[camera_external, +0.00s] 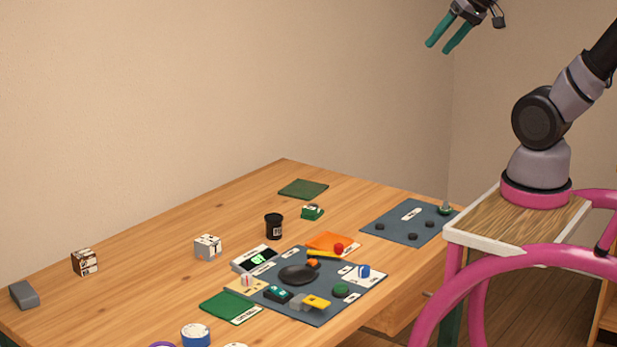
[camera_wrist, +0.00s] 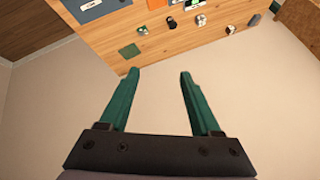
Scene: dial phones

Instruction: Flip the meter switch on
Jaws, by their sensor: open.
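My gripper (camera_external: 438,48) is high in the air above the far right of the table, open and empty, with two teal fingers apart. In the wrist view its fingers (camera_wrist: 160,73) point toward the table, far from everything on it. A white meter-like box with a lit green display (camera_external: 258,258) sits at the back left edge of a dark grey board (camera_external: 325,310). It shows partly at the top of the wrist view (camera_wrist: 192,4). Several small knobs and switches are on the board. Which one is the meter switch, and its position, I cannot tell at this size.
The wooden table (camera_external: 160,265) also holds a black cup (camera_external: 273,226), a white patterned cube (camera_external: 208,247), a brown patterned cube (camera_external: 85,262), a green mat (camera_external: 304,189) and a second grey board (camera_external: 385,222). A wall stands behind. The air around my gripper is clear.

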